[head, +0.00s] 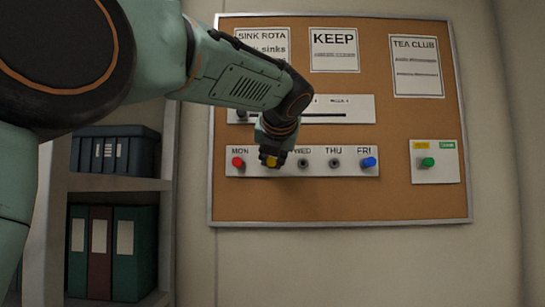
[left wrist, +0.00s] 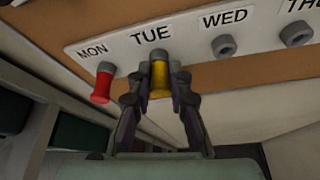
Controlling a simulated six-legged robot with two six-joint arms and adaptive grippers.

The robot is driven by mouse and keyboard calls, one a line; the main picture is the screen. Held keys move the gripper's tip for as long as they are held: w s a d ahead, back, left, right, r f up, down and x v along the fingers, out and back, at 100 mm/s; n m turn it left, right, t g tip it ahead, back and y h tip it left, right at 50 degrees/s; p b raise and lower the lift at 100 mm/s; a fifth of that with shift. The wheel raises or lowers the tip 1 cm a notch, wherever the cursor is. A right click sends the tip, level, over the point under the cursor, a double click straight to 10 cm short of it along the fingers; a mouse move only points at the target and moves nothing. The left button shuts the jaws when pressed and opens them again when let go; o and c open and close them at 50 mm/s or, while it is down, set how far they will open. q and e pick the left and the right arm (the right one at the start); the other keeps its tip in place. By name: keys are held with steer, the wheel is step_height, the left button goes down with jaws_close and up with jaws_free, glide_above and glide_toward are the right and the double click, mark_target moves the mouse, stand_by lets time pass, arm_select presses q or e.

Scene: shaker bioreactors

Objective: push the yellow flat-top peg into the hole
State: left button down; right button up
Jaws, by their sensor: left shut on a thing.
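The yellow peg (left wrist: 159,78) is between the fingers of my left gripper (left wrist: 159,88), at the TUE place of the white weekday strip (head: 226,167). The gripper is shut on the peg. The TUE hole is hidden behind the peg, so I cannot tell how deep the peg sits. My right gripper is in neither view.
A red peg (head: 238,162) is at MON and a blue peg (head: 369,162) at FRI. The WED hole (head: 303,163) and THU hole (head: 335,163) are empty. A green peg (head: 428,162) sits on a separate card at right. Shelves with binders (head: 101,236) stand at left.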

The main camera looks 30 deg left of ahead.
mark_target(273, 158)
arm_select(q)
steer(key=shift+w+a, duration=0.1)
stand_by(0.3)
steer(key=c, duration=1.6)
jaws_free()
steer(key=o, duration=0.4)
steer(key=shift+w, duration=0.1)
steer(key=shift+o, duration=0.2)
steer(key=shift+r, duration=0.1)
steer(key=shift+r, duration=4.85)
